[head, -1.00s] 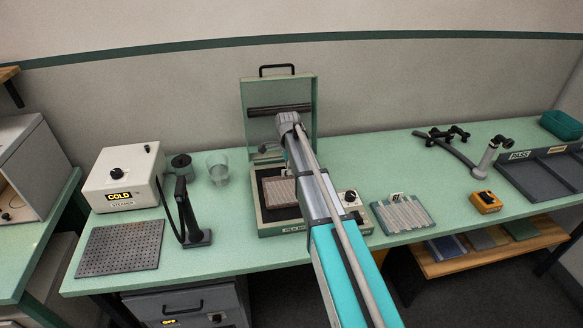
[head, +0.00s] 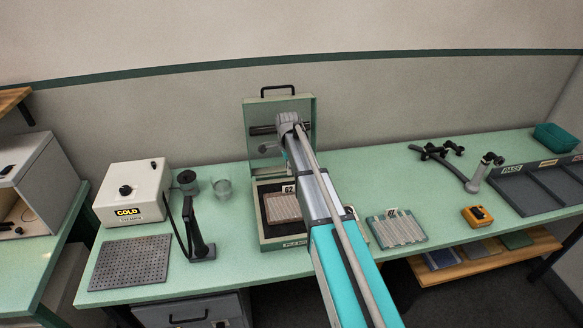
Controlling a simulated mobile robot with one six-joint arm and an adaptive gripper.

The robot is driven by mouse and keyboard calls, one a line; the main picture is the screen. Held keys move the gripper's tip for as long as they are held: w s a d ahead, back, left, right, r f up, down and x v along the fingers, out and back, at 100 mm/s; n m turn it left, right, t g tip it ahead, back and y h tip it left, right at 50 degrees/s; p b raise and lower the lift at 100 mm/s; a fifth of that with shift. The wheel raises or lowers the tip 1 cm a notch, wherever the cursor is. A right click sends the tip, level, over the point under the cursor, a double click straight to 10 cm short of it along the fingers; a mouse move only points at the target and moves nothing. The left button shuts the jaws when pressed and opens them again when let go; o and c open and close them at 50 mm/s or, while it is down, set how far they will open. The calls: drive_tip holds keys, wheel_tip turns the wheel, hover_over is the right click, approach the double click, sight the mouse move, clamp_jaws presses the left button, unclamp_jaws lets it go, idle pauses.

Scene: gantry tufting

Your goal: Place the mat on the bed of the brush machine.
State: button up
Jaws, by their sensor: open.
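The brush machine is a green box with its lid raised at the back (head: 305,105). On its dark bed (head: 263,214) lies a brownish ribbed mat (head: 281,208) with a white tag marked G2 or 62 at its back edge. My arm crosses in front and hides the right part of the bed and the mat's right edge. My wrist is over the back of the machine, in front of the raised lid. My gripper's jaws are hidden behind my arm, and nothing held shows.
A second striped mat with a tag (head: 396,230) lies right of the machine, beside a yellow device (head: 477,216). A PASS tray (head: 515,190) is far right.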

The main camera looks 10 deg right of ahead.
drive_tip(key=shift+r+p, duration=0.9)
drive_tip(key=shift+r, duration=0.35)
drive_tip(key=s+d+n, duration=0.1)
drive_tip(key=s+n, duration=1.7)
drive_tip(key=s, duration=1.1)
drive_tip(key=shift+s, duration=0.15)
